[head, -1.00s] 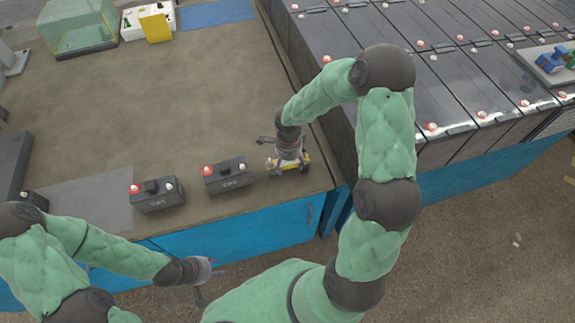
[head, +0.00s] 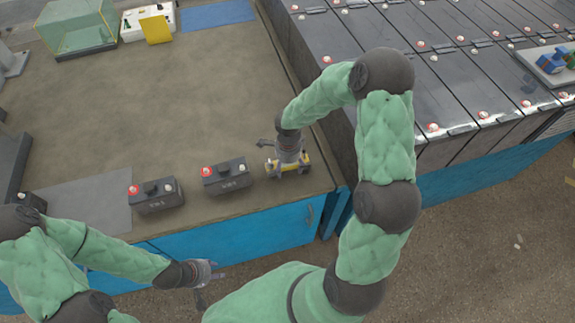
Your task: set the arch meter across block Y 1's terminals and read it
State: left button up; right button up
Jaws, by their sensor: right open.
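Two dark blocks with a red and a pale terminal each stand near the table's front edge, one on the left (head: 155,197) and one on the right (head: 226,178). Their labels are too small to read surely, so I cannot tell which is Y 1. A small yellow and grey device (head: 302,163), which looks like the arch meter, stands just right of the right block, apart from it. My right gripper (head: 287,162) is open, directly over the device, and hides its middle. My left gripper (head: 212,280) is open and empty, in front of the table edge.
A grey mat (head: 85,202) lies left of the blocks. A glass case (head: 78,27), a white tray with a yellow card (head: 157,30) and a blue mat (head: 217,13) are at the back. Dark battery rows (head: 450,80) stand at the right. The table's middle is clear.

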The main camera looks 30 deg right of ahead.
jog(key=shift+f+b, duration=0.15)
jog(key=shift+b, duration=0.15)
jog(key=shift+c, duration=0.3)
jog(key=c, duration=1.2)
jog(key=shift+o, duration=0.2)
